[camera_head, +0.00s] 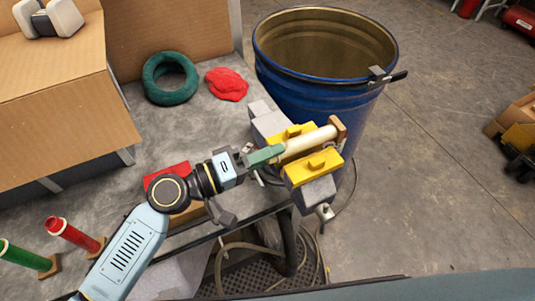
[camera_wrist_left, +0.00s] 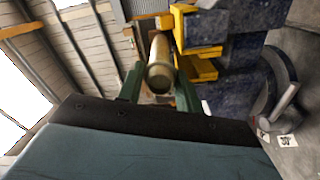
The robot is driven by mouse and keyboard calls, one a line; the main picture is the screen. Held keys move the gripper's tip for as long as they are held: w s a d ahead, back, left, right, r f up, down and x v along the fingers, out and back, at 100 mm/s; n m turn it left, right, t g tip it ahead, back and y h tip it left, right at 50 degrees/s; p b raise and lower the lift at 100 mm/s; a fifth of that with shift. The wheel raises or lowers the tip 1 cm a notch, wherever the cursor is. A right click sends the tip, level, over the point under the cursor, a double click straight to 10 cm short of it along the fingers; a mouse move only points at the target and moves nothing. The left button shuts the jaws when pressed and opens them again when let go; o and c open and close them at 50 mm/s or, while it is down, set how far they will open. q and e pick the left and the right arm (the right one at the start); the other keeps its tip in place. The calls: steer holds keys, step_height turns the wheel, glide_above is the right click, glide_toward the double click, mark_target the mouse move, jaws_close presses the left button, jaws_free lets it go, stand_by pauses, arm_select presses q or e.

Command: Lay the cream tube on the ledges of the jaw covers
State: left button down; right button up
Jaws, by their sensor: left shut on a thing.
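The cream tube (camera_head: 310,139) has a brown block at its far end. My left gripper (camera_head: 274,153), with green fingers, is shut on its near end. I cannot tell whether the tube touches the ledges. My right gripper is not in view.
The covers sit on a grey vise (camera_head: 318,191) at the bench edge. A blue drum (camera_head: 300,87) stands close behind it. A green ring (camera_head: 174,94) and red cloth (camera_head: 227,84) lie on the bench. Red (camera_head: 75,234) and green (camera_head: 25,255) tubes are at the left.

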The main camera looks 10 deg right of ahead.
arm_select(q)
steer(key=shift+f+b, duration=0.2)
steer(key=shift+b, duration=0.1)
stand_by(0.4)
steer(key=c, duration=1)
jaws_free()
steer(key=shift+s, duration=0.1)
steer(key=shift+o, duration=0.6)
steer(key=shift+a+f, duration=0.1)
steer(key=shift+f, duration=0.05)
steer(key=shift+s+a+f, duration=0.1)
steer(key=shift+f, duration=0.05)
steer(key=r+b+v, duration=0.1)
steer(key=b+v, duration=0.3)
steer(key=v, duration=0.9)
steer(key=shift+r, duration=0.1)
